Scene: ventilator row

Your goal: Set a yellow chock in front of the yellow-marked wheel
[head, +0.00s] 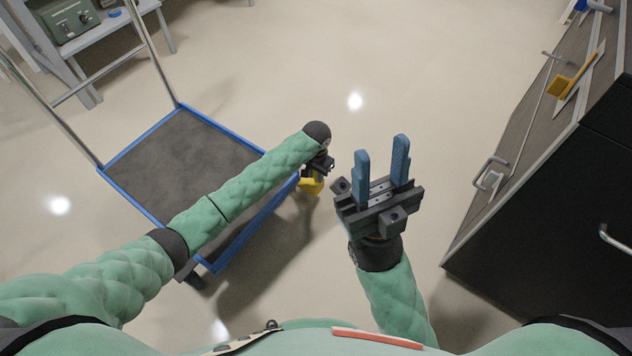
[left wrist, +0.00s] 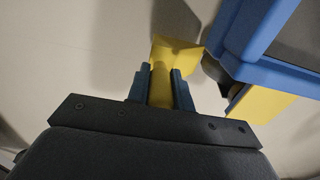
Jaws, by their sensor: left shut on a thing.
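The yellow chock (head: 311,186) is at the right corner of the blue-edged cart (head: 238,243), partly hidden by my left gripper (head: 319,168). In the left wrist view, my left gripper (left wrist: 161,75) is shut on the chock (left wrist: 176,51), its blue fingers on either side of the yellow grip and the wider part beyond them. A yellow part (left wrist: 262,104) shows beside the wheel. My right gripper (head: 381,170) is open and empty.
A dark cabinet (head: 540,220) with handles stands at the right. A grey table (head: 100,40) with a green device (head: 68,18) is at the upper left. The pale floor (head: 420,70) between them is clear.

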